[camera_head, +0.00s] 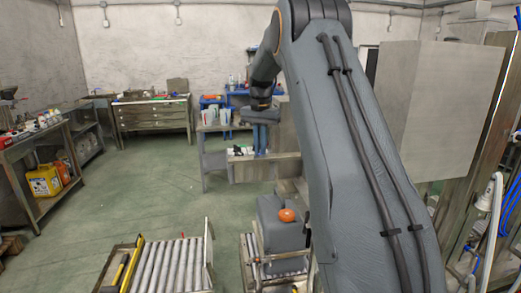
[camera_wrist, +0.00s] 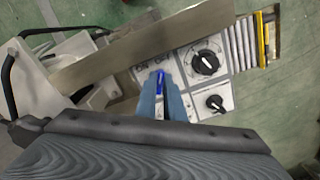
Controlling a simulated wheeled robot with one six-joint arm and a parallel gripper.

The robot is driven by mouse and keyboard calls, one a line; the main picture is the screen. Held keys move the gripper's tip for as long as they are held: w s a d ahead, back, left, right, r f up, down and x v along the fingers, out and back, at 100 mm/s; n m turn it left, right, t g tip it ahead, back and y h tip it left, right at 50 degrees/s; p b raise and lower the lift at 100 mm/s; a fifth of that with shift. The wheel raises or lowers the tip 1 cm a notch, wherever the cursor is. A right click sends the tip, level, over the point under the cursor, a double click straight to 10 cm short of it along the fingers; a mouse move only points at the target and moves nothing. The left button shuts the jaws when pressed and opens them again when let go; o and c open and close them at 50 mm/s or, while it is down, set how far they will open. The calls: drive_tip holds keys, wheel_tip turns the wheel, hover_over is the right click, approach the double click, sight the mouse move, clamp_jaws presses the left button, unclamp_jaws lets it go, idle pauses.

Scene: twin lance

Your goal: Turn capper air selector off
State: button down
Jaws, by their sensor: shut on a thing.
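A light control panel (camera_wrist: 188,75) shows in the wrist view, with the words ON and OFF printed side by side. The blue capper air selector (camera_wrist: 160,80) sits just below these words, its tip visible between my fingers; its handle points up towards the lettering, closer to OFF. My gripper (camera_wrist: 166,98) has blue fingers and is shut on the selector, which hides most of it. In the head view my gripper (camera_head: 261,140) points down at the far panel, and the selector cannot be made out there.
Two black knobs (camera_wrist: 206,63) (camera_wrist: 215,103) sit right of my fingers. A metal bar (camera_wrist: 140,50) crosses close beyond them. Open floor lies left.

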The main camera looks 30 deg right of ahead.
drive_tip(key=shift+r, duration=0.1)
drive_tip(key=c, duration=1.9)
unclamp_jaws()
drive_tip(key=shift+o, duration=0.2)
drive_tip(key=shift+r+b, duration=1.35)
drive_tip(key=shift+r, duration=2.5)
